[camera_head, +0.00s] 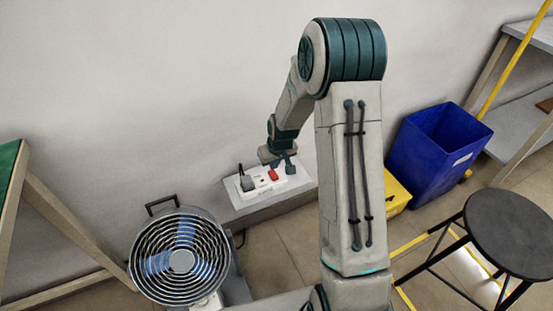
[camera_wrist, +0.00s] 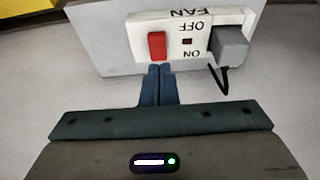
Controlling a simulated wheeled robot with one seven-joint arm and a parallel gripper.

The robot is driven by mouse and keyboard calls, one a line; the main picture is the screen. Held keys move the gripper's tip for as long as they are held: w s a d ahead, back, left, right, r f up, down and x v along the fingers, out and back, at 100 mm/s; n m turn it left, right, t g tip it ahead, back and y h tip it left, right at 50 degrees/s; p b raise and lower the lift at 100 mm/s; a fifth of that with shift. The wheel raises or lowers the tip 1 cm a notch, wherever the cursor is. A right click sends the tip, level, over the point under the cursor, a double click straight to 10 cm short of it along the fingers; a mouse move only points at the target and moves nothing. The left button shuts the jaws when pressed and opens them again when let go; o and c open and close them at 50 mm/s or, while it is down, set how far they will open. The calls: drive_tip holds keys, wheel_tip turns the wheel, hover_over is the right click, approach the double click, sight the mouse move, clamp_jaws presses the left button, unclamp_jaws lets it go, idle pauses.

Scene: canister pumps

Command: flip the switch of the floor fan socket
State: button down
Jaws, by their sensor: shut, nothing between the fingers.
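The floor fan (camera_head: 181,258) stands on the floor at the lower left of the head view. The white socket strip (camera_head: 256,184) lies on a small grey ledge by the wall. In the wrist view the socket panel (camera_wrist: 140,36) shows upside-down lettering FAN, OFF and ON. Its red switch (camera_wrist: 157,46) is left of the lettering, and a grey plug (camera_wrist: 231,44) with a black cord sits at the right. My gripper (camera_wrist: 160,70) is shut and empty, its fingertips just below the red switch in the picture. I cannot tell whether they touch it.
The grey ledge (camera_head: 272,205) juts from the wall. A blue bin (camera_head: 436,158) and a yellow box (camera_head: 397,196) stand to the right. A black stool (camera_head: 512,226) is at the lower right. A green-topped table (camera_head: 8,165) stands at the left. Floor between fan and stool is partly clear.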

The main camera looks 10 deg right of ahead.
sight(274, 176)
drive_tip(key=shift+f+b, duration=0.6)
drive_tip(key=shift+f, duration=1.4)
drive_tip(key=shift+s+f, duration=0.1)
drive_tip(key=shift+f, duration=0.2)
drive_tip(key=shift+r, duration=0.1)
drive_tip(key=shift+w+a+r, duration=0.1)
drive_tip(key=shift+w+r, duration=0.1)
drive_tip(key=shift+w, duration=0.55)
drive_tip(key=shift+r, duration=0.1)
